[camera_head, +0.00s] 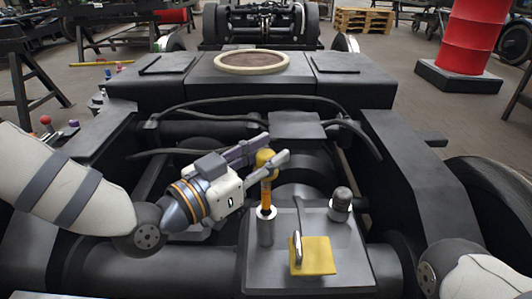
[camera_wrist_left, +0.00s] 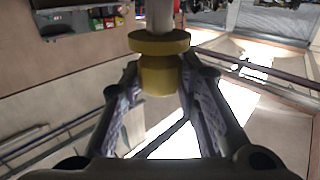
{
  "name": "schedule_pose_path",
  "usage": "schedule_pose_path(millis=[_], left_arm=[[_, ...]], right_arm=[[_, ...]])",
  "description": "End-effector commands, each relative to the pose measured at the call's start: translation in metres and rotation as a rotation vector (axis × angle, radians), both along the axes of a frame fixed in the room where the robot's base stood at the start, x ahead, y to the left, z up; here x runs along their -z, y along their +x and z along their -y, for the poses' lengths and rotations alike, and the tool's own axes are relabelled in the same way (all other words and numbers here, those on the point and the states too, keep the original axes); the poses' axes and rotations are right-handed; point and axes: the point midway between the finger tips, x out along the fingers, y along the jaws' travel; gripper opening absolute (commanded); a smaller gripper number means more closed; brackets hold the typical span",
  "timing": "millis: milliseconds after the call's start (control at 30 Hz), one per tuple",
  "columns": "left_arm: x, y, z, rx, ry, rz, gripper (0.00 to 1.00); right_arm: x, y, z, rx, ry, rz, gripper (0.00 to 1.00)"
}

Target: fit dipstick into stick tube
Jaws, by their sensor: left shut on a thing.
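The dipstick (camera_head: 266,188) has a yellow head and a yellow-orange lower part, and it stands about upright. My left gripper (camera_head: 268,158) is shut on its yellow head, coming in from the left. In the left wrist view the yellow collared head (camera_wrist_left: 159,70) sits between the fingers, with a pale shaft beyond it. My right gripper is out of view.
Black hoses (camera_head: 250,101) and dark frame beams surround the spot. A red barrel (camera_head: 475,40) stands behind right.

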Motion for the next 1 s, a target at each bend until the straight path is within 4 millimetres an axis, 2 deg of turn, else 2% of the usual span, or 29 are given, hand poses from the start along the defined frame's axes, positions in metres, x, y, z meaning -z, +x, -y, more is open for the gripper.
schedule_pose_path(millis=[1000], left_arm=[[0.026,0.000,0.000,0.001,0.000,0.000,0.00]], right_arm=[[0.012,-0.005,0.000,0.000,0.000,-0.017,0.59]])
